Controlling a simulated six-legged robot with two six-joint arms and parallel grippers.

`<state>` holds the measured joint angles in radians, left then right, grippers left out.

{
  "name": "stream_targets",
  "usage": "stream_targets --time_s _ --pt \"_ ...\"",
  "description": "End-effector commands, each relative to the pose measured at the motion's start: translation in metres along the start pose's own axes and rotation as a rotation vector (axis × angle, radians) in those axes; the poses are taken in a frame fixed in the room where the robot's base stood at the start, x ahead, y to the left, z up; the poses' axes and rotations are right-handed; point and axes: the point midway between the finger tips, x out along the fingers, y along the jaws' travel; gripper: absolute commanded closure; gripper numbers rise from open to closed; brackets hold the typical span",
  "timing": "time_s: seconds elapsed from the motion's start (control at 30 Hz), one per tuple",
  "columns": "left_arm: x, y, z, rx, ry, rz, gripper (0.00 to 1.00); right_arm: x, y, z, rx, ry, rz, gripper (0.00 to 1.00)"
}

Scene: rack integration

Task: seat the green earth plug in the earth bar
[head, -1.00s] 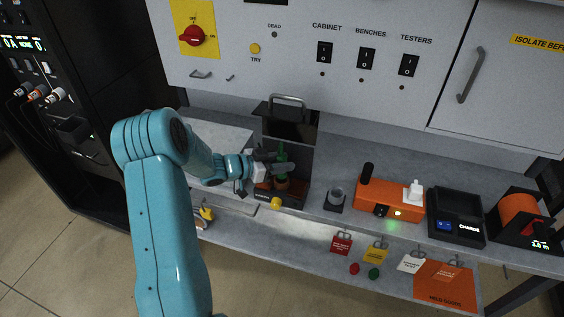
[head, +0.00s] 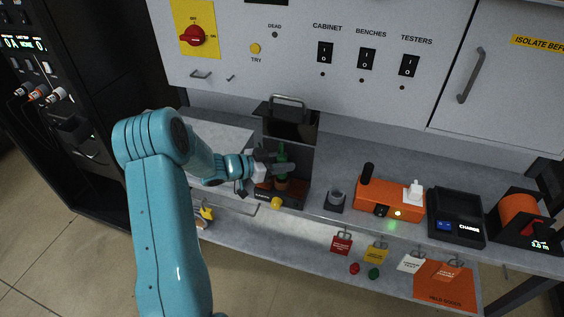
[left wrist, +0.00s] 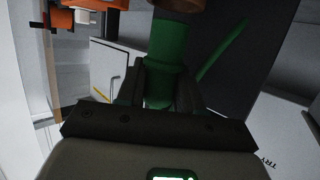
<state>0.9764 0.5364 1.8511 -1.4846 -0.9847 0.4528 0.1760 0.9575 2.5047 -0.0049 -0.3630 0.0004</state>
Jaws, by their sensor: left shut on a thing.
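The green earth plug (head: 283,150) stands upright over the dark box with copper-coloured sockets, which looks like the earth bar (head: 292,198), on the bench. My left gripper (head: 282,168) is shut on the plug from the left, just above the sockets. In the left wrist view the green plug (left wrist: 168,50) sits between the two dark fingers of my left gripper (left wrist: 168,92). A brown, copper-coloured ring (left wrist: 178,5) shows at the plug's far end. A thin green lead (left wrist: 222,52) runs beside it. I cannot tell how deep the plug goes. My right gripper is not in view.

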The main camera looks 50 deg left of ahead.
Motion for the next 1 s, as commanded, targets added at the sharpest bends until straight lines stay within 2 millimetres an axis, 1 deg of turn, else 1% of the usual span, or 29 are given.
stream_targets --time_s 1.0 --pt "0.008 0.000 0.025 0.001 0.000 0.000 0.96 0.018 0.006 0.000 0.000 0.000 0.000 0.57"
